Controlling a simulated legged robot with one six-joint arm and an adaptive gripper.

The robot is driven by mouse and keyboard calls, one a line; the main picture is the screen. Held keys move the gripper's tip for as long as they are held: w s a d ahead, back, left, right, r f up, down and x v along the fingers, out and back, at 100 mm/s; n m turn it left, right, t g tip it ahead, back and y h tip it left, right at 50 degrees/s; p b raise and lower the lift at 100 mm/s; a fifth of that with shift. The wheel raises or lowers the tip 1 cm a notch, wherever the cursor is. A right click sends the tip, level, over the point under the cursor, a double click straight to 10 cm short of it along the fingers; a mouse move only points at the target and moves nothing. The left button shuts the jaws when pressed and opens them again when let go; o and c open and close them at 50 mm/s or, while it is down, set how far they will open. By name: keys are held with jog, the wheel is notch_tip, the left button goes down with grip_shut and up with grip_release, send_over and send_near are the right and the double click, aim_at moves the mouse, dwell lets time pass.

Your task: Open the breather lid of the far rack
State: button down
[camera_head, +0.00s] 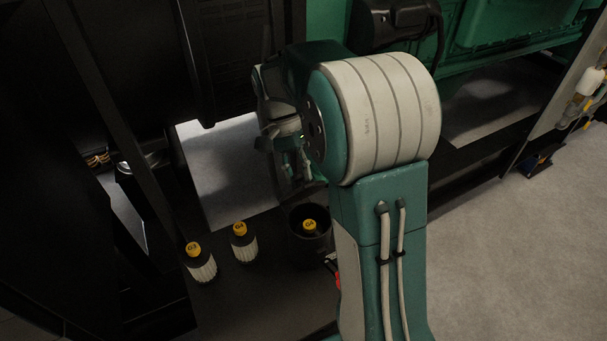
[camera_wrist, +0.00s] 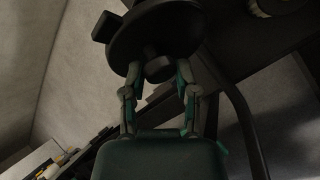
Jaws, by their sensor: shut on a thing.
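In the wrist view, a dark round lid-like disc (camera_wrist: 126,42) fills the top centre, with a block-like tab at its left edge. A short dark knob (camera_wrist: 160,70) stands out from its middle. My gripper (camera_wrist: 161,74) has its two fingers closed on either side of this knob. Whether the disc is raised from its seat cannot be told. In the head view my gripper (camera_head: 298,168) hangs behind my arm, over the dark rack area. The disc is not clear there, as the arm and shadow hide it.
Two yellow-capped bottles (camera_head: 201,262) (camera_head: 243,242) stand on a dark shelf. A third yellow cap (camera_head: 309,226) sits inside a black cup (camera_head: 296,250). Black frame posts (camera_head: 95,85) rise at left. Green machinery (camera_head: 510,30) stands behind. Grey floor at right is mostly clear.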

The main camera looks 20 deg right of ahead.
jog(key=w+f+g, duration=0.2)
jog(key=w+g, duration=0.2)
jog(key=w, duration=0.1)
jog(key=shift+w+a+f+g, duration=0.3)
jog(key=shift+w+a+f, duration=0.05)
jog(key=shift+f, duration=0.1)
dwell(0.5)
jog(key=shift+c, duration=1.9)
grip_release()
jog(key=shift+w, duration=0.1)
jog(key=shift+a, duration=0.25)
jog(key=shift+d, duration=0.1)
